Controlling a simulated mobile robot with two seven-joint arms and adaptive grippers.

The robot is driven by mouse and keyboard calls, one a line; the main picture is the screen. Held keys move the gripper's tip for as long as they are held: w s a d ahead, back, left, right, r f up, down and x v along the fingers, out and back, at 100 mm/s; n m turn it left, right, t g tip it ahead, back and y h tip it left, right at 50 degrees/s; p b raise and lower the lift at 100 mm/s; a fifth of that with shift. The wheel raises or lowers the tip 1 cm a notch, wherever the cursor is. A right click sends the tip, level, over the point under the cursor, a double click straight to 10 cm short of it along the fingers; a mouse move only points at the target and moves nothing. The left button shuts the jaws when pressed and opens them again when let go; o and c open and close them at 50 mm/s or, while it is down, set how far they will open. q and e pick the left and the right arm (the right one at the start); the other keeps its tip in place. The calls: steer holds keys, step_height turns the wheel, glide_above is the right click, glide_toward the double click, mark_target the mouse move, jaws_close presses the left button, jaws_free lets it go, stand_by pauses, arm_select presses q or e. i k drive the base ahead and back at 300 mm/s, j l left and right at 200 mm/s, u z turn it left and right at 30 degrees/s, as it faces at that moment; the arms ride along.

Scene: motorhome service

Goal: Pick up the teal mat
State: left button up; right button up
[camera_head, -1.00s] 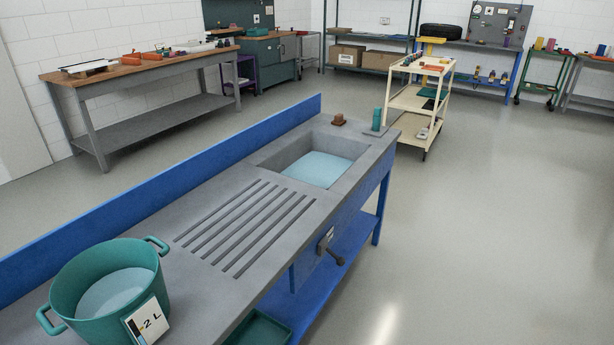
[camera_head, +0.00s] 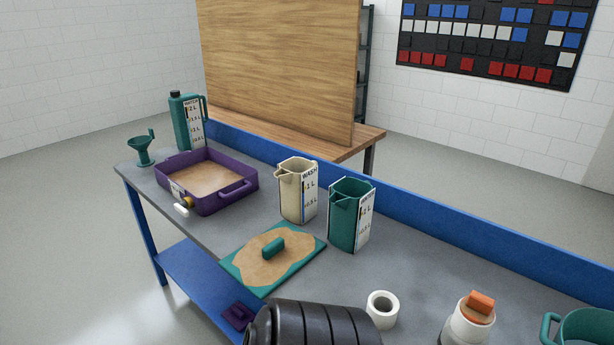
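The teal mat (camera_head: 250,282) lies flat on the grey bench top, near its front edge. A large tan patch covers most of its upper face. A small teal block (camera_head: 273,247), shaped like a handle, sits at its middle; I cannot tell whether it is fixed to the mat.
Behind the mat stand a cream jug (camera_head: 297,195) and a teal jug (camera_head: 345,222). A purple tray (camera_head: 212,205) is to the left. A black ribbed object (camera_head: 318,325) and a white roll (camera_head: 383,308) are in front. A blue backboard (camera_head: 440,216) edges the bench.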

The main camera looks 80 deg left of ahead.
mark_target(270, 258)
steer(key=u, duration=2.95)
steer(key=i+j+z, duration=0.1)
steer(key=z, duration=0.4)
steer(key=j+z, duration=0.35)
steer(key=z, duration=0.15)
